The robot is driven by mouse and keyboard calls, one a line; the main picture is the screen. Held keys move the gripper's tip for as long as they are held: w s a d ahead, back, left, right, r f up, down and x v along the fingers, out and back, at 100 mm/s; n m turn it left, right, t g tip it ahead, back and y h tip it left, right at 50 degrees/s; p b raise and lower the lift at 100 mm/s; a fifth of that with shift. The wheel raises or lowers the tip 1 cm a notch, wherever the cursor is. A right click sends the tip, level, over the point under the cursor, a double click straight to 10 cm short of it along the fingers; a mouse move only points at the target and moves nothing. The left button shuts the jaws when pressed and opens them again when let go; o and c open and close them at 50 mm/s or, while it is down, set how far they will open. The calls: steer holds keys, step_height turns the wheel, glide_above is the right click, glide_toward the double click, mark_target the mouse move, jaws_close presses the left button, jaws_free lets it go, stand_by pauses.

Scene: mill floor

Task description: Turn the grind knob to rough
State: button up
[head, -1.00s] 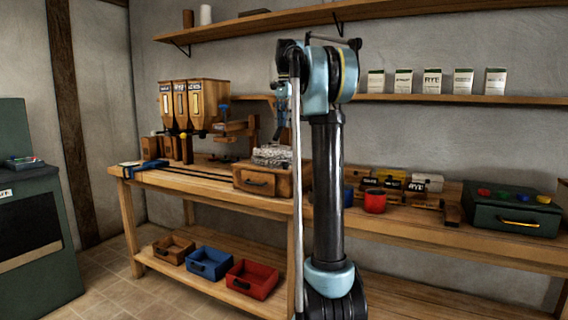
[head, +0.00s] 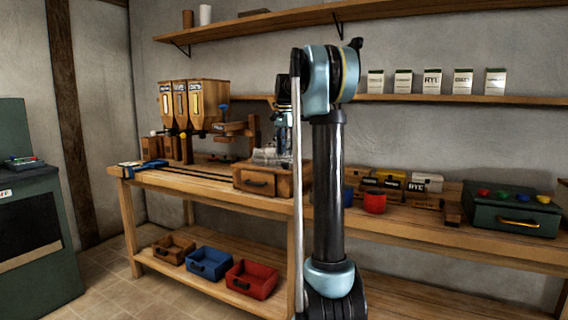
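The mill (head: 257,184) is a wooden box with a drawer front and a grey top, standing on the workbench left of my arm. I cannot make out a grind knob or its marks on it. A small blue knob-like part (head: 222,108) shows beside the wooden hoppers, but I cannot tell what it is.
Wooden hoppers (head: 194,100) stand behind the mill on the left. A red container (head: 374,203) and a green box with coloured knobs (head: 512,212) sit on the right bench. Brown, blue and red drawers (head: 252,279) lie on the lower shelf. The floor at left is clear.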

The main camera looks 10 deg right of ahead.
mark_target(285, 165)
steer(key=shift+f, duration=2.55)
steer(key=shift+c, duration=0.3)
